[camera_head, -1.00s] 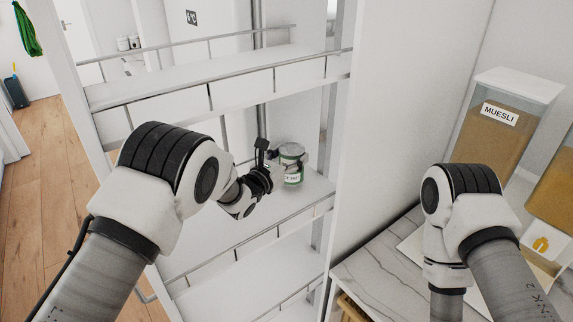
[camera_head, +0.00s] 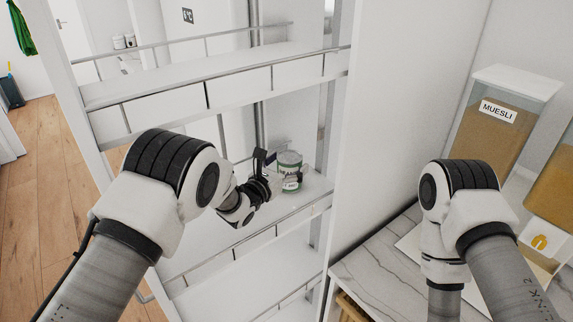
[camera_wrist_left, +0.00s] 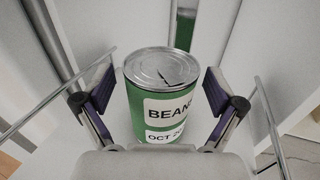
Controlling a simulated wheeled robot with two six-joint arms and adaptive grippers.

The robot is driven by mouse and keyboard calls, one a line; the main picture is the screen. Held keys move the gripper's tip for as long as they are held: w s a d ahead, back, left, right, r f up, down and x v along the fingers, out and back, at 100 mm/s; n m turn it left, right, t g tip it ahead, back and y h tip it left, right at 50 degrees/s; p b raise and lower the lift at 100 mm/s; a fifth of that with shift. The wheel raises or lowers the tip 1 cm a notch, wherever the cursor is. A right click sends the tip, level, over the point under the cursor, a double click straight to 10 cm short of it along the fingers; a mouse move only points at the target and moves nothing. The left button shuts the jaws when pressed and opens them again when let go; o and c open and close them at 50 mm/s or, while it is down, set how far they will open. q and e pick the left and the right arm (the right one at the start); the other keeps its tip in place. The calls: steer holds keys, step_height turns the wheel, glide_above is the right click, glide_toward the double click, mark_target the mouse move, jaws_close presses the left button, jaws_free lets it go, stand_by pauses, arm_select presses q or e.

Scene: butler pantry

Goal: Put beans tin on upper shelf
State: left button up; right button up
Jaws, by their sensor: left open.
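The beans tin (camera_head: 290,170) is a green can with a white label and a silver lid. It stands upright on the middle shelf (camera_head: 215,238) of the pull-out rack. In the left wrist view the tin (camera_wrist_left: 163,100) shows its "BEANS" label between the two fingers. My left gripper (camera_head: 284,180) is open around the tin, and in the left wrist view (camera_wrist_left: 158,92) a gap shows on both sides of it. The upper shelf (camera_head: 170,82) is above, with a metal rail along its front. My right arm is at the right, but its gripper is out of view.
A muesli container (camera_head: 505,115) stands on the marble counter (camera_head: 375,270) at the right. A white panel (camera_head: 400,110) divides the rack from the counter. Metal rails (camera_head: 245,245) edge the shelves. The upper shelf looks clear.

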arm_select(q)
steer(key=shift+r, duration=0.2)
steer(key=b+v, duration=0.2)
steer(key=v, duration=0.1)
steer(key=b+v, duration=0.2)
steer(key=v, duration=0.2)
steer(key=shift+s+a+f, duration=0.1)
steer(key=shift+f, duration=0.1)
steer(key=shift+s+a+r, duration=0.1)
steer(key=shift+s+r, duration=0.05)
